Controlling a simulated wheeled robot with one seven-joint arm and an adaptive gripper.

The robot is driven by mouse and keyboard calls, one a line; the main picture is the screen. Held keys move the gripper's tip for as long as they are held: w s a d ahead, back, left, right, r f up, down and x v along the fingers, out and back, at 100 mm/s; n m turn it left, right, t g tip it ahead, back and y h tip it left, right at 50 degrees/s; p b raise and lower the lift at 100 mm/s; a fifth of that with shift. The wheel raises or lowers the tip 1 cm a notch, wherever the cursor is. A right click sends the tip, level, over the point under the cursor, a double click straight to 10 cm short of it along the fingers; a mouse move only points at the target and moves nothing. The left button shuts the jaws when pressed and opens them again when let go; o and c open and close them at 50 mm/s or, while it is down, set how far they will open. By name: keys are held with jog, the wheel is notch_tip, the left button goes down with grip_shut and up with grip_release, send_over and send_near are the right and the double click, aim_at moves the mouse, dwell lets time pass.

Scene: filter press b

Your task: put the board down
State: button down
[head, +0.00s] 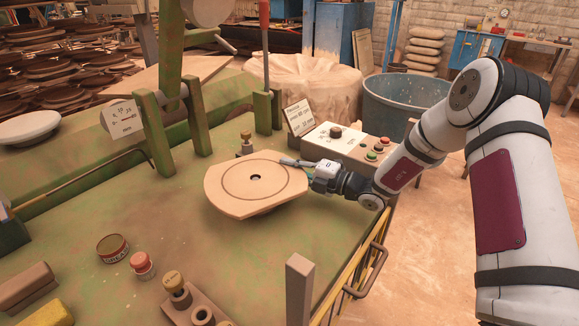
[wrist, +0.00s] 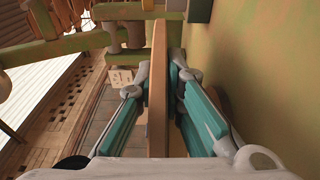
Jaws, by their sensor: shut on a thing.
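The board (head: 230,187) is a flat tan disc with cut-off sides, a ring line and a small dark centre hole. In the head view it is held roughly level over the green table. My gripper (head: 290,163) is shut on its right far edge. In the wrist view the board (wrist: 159,85) shows edge-on between the two teal-padded fingers (wrist: 160,95). The board's underside is hidden in the head view, and I cannot tell whether any part of it touches the table.
The green machine table (head: 90,215) has bare room left of the board. A tin (head: 112,248), a red-topped knob (head: 141,263) and a brass-topped peg block (head: 177,287) stand at the front. A control box (head: 345,143) and brass-topped post (head: 246,143) are behind. A grey post (head: 299,285) rises at front right.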

jog(key=shift+f, duration=0.1)
jog(key=c, duration=1.7)
grip_release()
jog(key=shift+d, duration=0.15)
jog(key=v, duration=1.1)
jog(key=shift+s+d+p, duration=0.2)
jog(key=shift+d+p, duration=0.1)
jog(key=shift+p, duration=0.1)
